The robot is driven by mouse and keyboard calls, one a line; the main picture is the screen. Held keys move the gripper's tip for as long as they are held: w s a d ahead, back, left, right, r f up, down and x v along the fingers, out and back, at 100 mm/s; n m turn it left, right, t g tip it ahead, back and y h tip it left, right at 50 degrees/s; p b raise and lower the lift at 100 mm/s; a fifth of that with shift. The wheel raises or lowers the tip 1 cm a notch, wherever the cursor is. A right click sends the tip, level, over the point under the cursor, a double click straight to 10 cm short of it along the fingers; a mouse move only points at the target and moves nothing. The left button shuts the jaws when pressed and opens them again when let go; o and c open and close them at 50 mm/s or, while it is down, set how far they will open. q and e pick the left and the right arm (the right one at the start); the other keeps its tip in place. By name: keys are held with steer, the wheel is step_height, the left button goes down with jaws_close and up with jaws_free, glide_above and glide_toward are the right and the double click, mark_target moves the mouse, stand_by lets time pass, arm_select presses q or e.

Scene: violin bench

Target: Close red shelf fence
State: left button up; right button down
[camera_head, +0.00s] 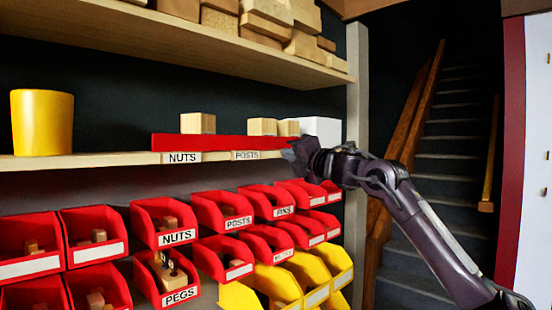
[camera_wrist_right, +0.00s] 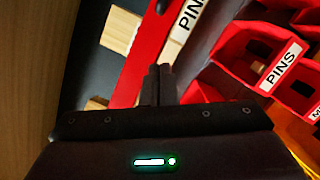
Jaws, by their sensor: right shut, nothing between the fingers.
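The red shelf fence (camera_head: 215,143) is a long flat bar along the front of the middle shelf, above the NUTS and POSTS labels. In the right wrist view the fence (camera_wrist_right: 149,58) is a slanted red band. My right gripper (camera_head: 290,153) is at the fence's right end in the head view. Its fingers (camera_wrist_right: 159,72) are together and empty, close beside the red band; I cannot tell whether they touch it. The gripper hides the fence's right end and the PINS label in the head view. My left gripper is not in view.
The middle shelf (camera_head: 95,160) carries a yellow cup (camera_head: 42,122), wooden blocks (camera_head: 198,123) and a white box (camera_head: 320,130) behind the fence. Red bins (camera_head: 165,222) and yellow bins (camera_head: 305,280) hang below. A shelf (camera_head: 170,32) with wood pieces is above. Stairs (camera_head: 440,150) are at right.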

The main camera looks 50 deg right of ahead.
steer(key=d+b+v, duration=0.1)
steer(key=b+v, duration=0.6)
steer(key=v, duration=0.1)
steer(key=shift+s+f, duration=0.4)
steer(key=shift+a, duration=0.1)
